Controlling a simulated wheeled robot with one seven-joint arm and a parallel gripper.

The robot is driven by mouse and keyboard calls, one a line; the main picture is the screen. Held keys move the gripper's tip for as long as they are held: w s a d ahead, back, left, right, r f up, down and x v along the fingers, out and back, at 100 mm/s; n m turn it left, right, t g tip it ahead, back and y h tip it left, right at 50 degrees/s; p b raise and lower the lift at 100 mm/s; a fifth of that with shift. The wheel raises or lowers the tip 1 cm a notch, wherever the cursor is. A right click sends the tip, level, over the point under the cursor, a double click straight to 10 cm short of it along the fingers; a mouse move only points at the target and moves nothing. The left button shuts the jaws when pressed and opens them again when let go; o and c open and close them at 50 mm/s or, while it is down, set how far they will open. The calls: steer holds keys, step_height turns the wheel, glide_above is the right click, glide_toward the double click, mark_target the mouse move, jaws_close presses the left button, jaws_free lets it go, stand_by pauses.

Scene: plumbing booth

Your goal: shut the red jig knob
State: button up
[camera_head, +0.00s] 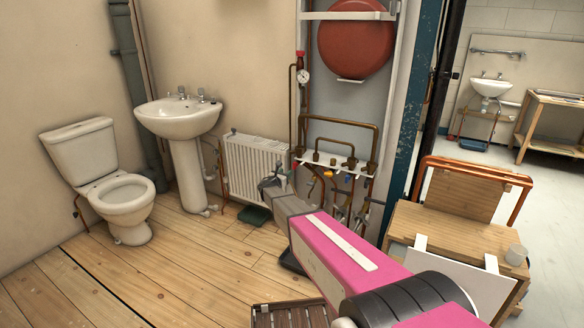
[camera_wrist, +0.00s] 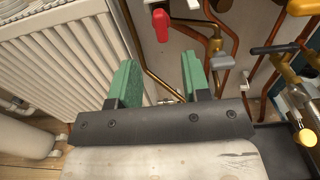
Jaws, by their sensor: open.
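The red knob (camera_wrist: 160,24) hangs at the top middle of the wrist view, with its long side running up and down. It is on the pipework beside the radiator. My gripper (camera_wrist: 158,76) has two green-padded fingers standing apart with nothing between them. The knob is beyond the fingertips, roughly in line with the gap, and not touched. In the head view my gripper (camera_head: 271,184) is in front of the radiator's right end, left of the pipe jig (camera_head: 335,160).
The white radiator (camera_wrist: 55,60) is close on the left of my fingers. A wooden bench (camera_head: 440,230) stands right of my arm. The floor by the toilet (camera_head: 118,190) is clear.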

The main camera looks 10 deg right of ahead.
mark_target(293, 166)
steer(key=x, duration=0.9)
steer(key=shift+w+d, duration=0.15)
steer(key=shift+c, duration=0.3)
steer(key=c, duration=0.7)
